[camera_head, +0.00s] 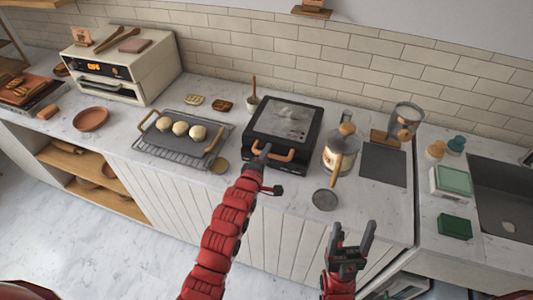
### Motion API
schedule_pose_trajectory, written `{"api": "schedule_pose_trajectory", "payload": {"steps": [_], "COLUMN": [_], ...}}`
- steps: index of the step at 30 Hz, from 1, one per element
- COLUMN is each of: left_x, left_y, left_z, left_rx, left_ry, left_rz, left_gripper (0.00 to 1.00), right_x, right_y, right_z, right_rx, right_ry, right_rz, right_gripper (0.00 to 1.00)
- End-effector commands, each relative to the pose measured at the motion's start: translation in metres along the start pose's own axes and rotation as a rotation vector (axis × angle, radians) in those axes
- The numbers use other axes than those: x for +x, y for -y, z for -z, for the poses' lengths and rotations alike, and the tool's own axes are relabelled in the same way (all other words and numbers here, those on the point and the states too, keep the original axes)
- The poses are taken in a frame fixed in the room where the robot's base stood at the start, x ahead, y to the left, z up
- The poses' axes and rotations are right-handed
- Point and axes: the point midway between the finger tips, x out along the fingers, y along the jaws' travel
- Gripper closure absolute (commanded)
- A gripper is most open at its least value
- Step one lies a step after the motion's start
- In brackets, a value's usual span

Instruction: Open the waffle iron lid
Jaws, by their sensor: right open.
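The waffle iron (284,122) is a black, square appliance on the counter, with a grey glossy panel on top. Its lid looks down. A copper-coloured handle (289,156) runs along its front edge. My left gripper (264,157) is at the left part of this handle; its fingers are small and partly hidden, so I cannot tell whether they grip it. My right gripper (352,232) is open and empty, in front of the counter and to the lower right of the waffle iron.
A wire rack tray (217,142) with dough balls stands left of the waffle iron. A glass jar (340,150) stands close on its right, with a round dark disc (325,199) in front. A dark mat (383,165) and sink (500,195) lie further right. The tiled wall (300,62) is behind.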

Motion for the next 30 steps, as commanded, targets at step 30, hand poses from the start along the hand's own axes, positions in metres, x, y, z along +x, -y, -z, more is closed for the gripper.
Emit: {"api": "schedule_pose_trajectory", "payload": {"steps": [30], "left_x": [-0.0004], "left_y": [0.0003], "left_z": [0.0002], "left_rx": [0.000], "left_ry": [0.000], "left_rz": [0.001], "left_gripper": [1.00], "right_x": [-0.0001], "right_y": [0.0000], "right_z": [0.0000], "right_rx": [0.000], "right_ry": [0.000], "right_rz": [0.000], "right_gripper": [0.34]}}
